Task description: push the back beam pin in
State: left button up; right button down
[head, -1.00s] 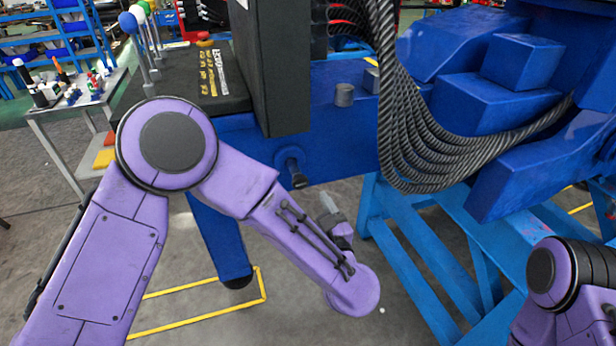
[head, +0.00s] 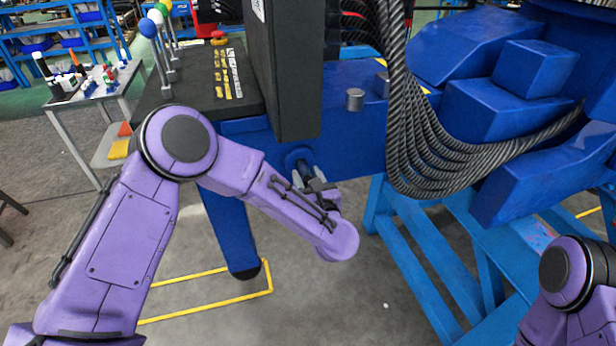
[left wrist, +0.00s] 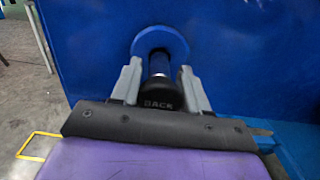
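The back beam pin (left wrist: 158,105) has a dark end marked "BACK" and a shaft that sticks out of a round blue collar (left wrist: 176,38) on the blue beam's side (left wrist: 245,55). In the head view the collar area is partly hidden by my gripper. My left gripper (head: 308,176) is at the pin. In the left wrist view its two grey fingers (left wrist: 160,72) stand on either side of the pin, spread, with a narrow gap showing beside the shaft. My right gripper is out of view; only part of my right arm shows at the lower right.
A black upright block (head: 283,70) stands on the beam above the pin. Thick dark cables (head: 430,150) hang to the right. A blue stand frame (head: 425,265) is below right. A blue leg (head: 230,230) stands below left. Open floor lies between them.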

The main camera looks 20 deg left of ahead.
aim_at(299, 157)
pick_arm(q)
grip_shut()
jog(key=shift+w+a+f+b, duration=0.15)
jog(key=shift+w+a+b, duration=0.05)
jog(key=shift+w+b, duration=0.15)
jog(key=b+x, duration=0.2)
jog(key=x, duration=0.2)
jog(key=shift+w+a, duration=0.1)
jog(key=shift+a, duration=0.05)
jog(key=shift+r, duration=0.35)
jog(key=o, duration=0.7)
grip_release()
jog(key=shift+f, duration=0.1)
